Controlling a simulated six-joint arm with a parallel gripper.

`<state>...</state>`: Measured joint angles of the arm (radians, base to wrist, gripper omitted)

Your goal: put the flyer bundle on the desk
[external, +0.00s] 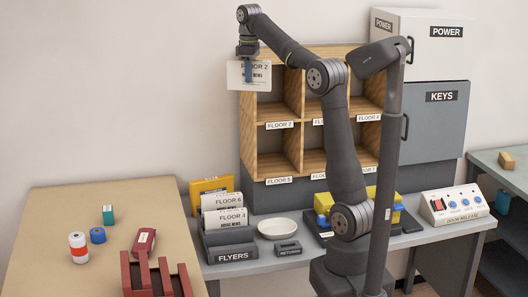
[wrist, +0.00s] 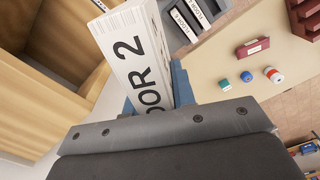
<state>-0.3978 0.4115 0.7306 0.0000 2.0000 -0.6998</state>
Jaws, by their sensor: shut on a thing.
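The flyer bundle (external: 263,80) is a white folded stack marked FLOOR 2. My gripper (external: 248,72) is shut on it and holds it high in the air, in front of the upper left of the wooden pigeonhole shelf. In the wrist view the bundle (wrist: 143,55) stands out between blue fingers (wrist: 155,95), which partly hide its lettering. The desk (external: 75,215) with a tan top is at the lower left of the external view, well below and left of my gripper; its top (wrist: 275,48) also shows at the right of the wrist view.
On the desk are a red box (external: 144,241), a red rack (external: 155,280), a teal block (external: 108,214), a blue roll (external: 97,235) and a white-red can (external: 78,248). The FLYERS holder (external: 230,256) with FLOOR 6 and FLOOR 4 bundles stands on the grey counter. The desk's back left is clear.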

